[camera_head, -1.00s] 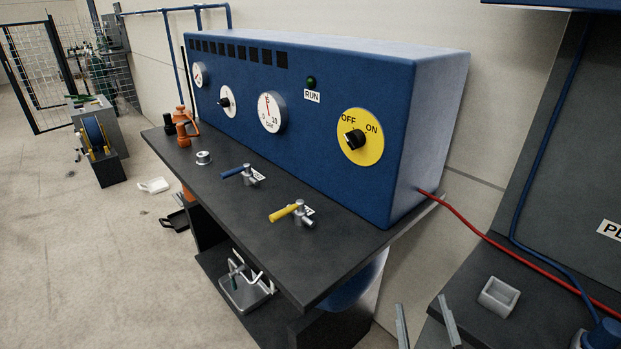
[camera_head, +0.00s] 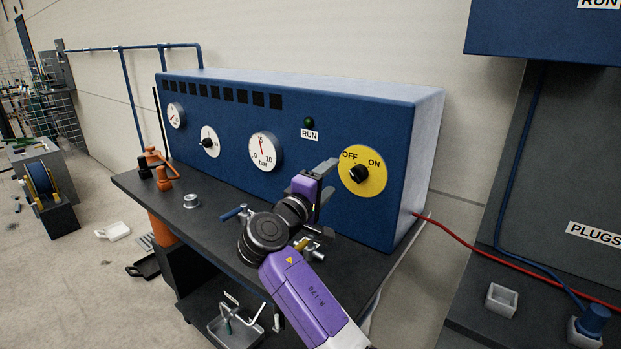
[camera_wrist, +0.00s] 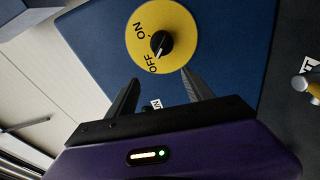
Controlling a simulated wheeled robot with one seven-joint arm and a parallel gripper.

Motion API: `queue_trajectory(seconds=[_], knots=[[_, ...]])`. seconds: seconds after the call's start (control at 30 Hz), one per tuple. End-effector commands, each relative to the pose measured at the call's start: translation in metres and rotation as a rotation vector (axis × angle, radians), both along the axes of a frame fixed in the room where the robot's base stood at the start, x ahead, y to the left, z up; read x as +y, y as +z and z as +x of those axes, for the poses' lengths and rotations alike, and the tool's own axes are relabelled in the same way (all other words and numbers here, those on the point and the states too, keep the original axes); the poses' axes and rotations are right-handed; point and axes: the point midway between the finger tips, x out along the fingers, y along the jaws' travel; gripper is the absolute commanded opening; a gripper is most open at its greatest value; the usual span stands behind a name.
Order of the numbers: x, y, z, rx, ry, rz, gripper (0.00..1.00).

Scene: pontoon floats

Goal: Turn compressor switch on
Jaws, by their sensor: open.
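The compressor switch is a black knob (camera_head: 359,174) on a round yellow plate (camera_head: 378,185) marked OFF and ON, at the right of the blue panel's front. In the wrist view the knob (camera_wrist: 161,43) has a pale mark that appears to point toward OFF. The green RUN lamp (camera_head: 309,122) looks dark. My gripper (camera_head: 329,198) is open and empty, just left of the plate in the head view. In the wrist view its two fingers (camera_wrist: 163,82) point toward the plate, with the knob ahead between them and apart from them.
The blue panel (camera_head: 230,115) stands on a dark bench (camera_head: 150,193). Below my arm are a blue-handled valve (camera_head: 234,213) and a yellow-handled valve (camera_head: 303,243). A red hose (camera_head: 455,232) leaves the panel's right side toward a grey PLUGS station (camera_head: 560,190).

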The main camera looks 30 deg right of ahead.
Motion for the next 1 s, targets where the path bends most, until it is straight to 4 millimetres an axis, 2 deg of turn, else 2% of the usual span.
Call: queue_trajectory(seconds=[0.03,0.13,0.27,0.7,1.0], knots=[[-0.006,-0.007,-0.009,0.032,-0.048,-0.009,0.60],[-0.013,-0.010,-0.024,0.067,-0.119,-0.016,0.60],[-0.019,-0.013,-0.031,0.092,-0.152,-0.011,0.60],[-0.074,-0.012,-0.010,0.098,-0.149,-0.012,0.60],[-0.089,-0.014,-0.004,0.096,-0.146,-0.012,0.60]])
